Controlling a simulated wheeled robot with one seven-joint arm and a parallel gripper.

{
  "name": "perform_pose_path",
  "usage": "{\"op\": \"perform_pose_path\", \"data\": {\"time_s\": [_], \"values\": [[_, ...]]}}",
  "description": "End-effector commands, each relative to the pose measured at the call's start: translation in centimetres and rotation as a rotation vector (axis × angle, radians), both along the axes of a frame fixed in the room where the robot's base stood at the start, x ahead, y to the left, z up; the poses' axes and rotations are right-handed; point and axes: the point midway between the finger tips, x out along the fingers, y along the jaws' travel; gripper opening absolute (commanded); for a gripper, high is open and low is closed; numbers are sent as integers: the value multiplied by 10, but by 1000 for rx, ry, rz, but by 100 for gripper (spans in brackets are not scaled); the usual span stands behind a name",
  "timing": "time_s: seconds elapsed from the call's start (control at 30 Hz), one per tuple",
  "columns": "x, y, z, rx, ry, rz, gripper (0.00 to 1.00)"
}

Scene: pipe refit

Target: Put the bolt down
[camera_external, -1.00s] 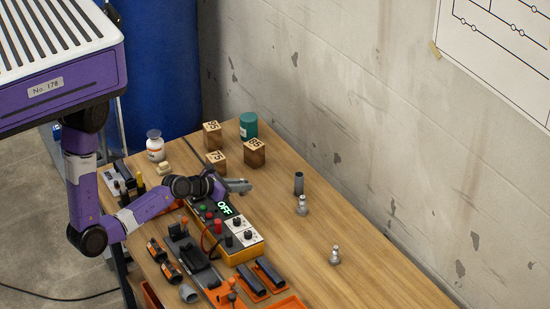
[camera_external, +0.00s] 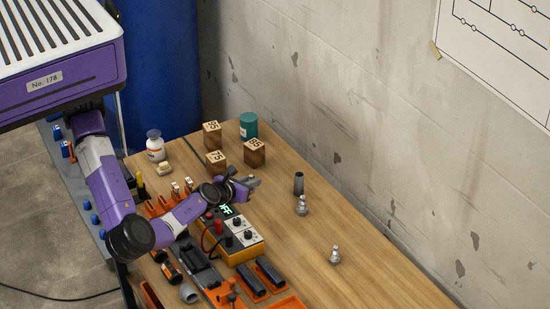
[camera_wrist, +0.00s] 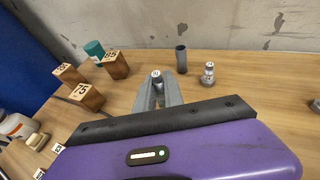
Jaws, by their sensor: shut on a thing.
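My gripper (camera_external: 254,182) is low over the wooden table, just right of the control box with the lit display. In the wrist view my gripper (camera_wrist: 157,88) has its two grey fingers shut on the bolt (camera_wrist: 156,73). Only the bolt's pale, round, marked top shows between the fingertips; its lower part is hidden. I cannot tell whether it touches the table. The bolt cannot be made out in the external view.
Numbered wooden blocks (camera_external: 254,153) and a teal can (camera_external: 248,125) stand behind. A dark tube (camera_external: 298,183) and two silver fittings, one nearer (camera_external: 302,206) and one farther right (camera_external: 335,255), stand to the right. The control box (camera_external: 238,236) is close. Table front right is clear.

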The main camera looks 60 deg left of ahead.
Motion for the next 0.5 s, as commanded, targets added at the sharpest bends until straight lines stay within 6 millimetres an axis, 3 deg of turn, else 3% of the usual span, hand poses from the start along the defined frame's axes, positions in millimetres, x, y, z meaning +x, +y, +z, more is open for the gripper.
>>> {"op": "perform_pose_path", "data": {"time_s": [0.23, 0.5], "values": [[22, 24, 22, -12, -9, 303, 0], [34, 79, 57, -5, -6, 733, 0]]}}
